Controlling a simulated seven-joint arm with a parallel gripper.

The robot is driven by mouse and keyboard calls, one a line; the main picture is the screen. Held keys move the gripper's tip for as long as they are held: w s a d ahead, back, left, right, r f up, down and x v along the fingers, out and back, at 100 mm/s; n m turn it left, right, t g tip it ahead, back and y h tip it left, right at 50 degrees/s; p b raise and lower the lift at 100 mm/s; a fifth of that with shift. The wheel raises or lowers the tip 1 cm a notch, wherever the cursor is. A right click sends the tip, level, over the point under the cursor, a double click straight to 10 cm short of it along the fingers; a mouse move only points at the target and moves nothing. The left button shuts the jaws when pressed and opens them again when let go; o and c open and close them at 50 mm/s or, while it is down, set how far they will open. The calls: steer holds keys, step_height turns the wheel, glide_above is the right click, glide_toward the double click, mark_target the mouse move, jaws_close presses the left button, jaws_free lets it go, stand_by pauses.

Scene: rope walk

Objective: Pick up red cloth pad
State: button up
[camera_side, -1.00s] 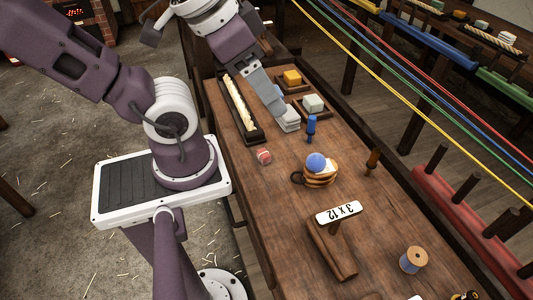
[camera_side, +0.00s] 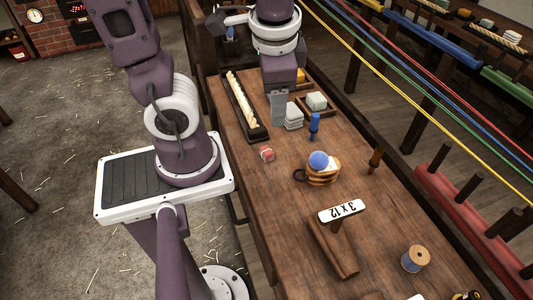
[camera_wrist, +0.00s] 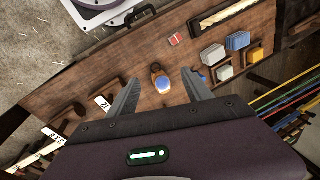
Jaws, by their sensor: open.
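A small red pad with a pale band (camera_side: 266,154) lies on the wooden bench near its left edge. It also shows in the wrist view (camera_wrist: 174,40), towards the top. My gripper (camera_side: 278,122) is above the far part of the bench, beyond the pad and apart from it. In the wrist view its two fingers (camera_wrist: 158,78) are spread wide with nothing between their tips. The pad lies ahead of the fingertips there.
A banded mug with a blue ball on top (camera_side: 320,170), a blue peg (camera_side: 314,127) and a stack of grey pads (camera_side: 293,116) stand nearby. A dark tray (camera_side: 258,134) lies beyond the pad. A "3 x 12" sign (camera_side: 341,211) stands nearer. The bench around the red pad is clear.

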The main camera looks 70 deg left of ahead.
steer(key=w+a+f+m+g+y, duration=0.2)
steer(key=f+m+y, duration=0.1)
steer(key=f, duration=0.3)
steer(key=w+a+f+m+g+y, duration=0.1)
steer(key=w+a+f+m+y, duration=0.15)
steer(key=f, duration=0.25)
steer(key=m+y, duration=0.2)
steer(key=m, duration=0.3)
glide_toward(267, 152)
step_height(267, 152, up, 4)
steer(key=a, duration=0.2)
steer(key=f+m, duration=0.1)
steer(key=f, duration=0.1)
steer(key=a+f+m+t+y, duration=0.1)
steer(key=f+m, duration=0.1)
steer(key=f, duration=0.1)
steer(key=s+a+f+m+y, duration=0.1)
steer(key=f+m, duration=0.1)
steer(key=shift+s+f+t, duration=0.1)
steer(key=shift+f+t, duration=0.2)
steer(key=shift+t, duration=0.1)
steer(key=x, duration=0.5)
steer(key=shift+f, duration=0.25)
steer(key=shift+c, duration=0.2)
jaws_close()
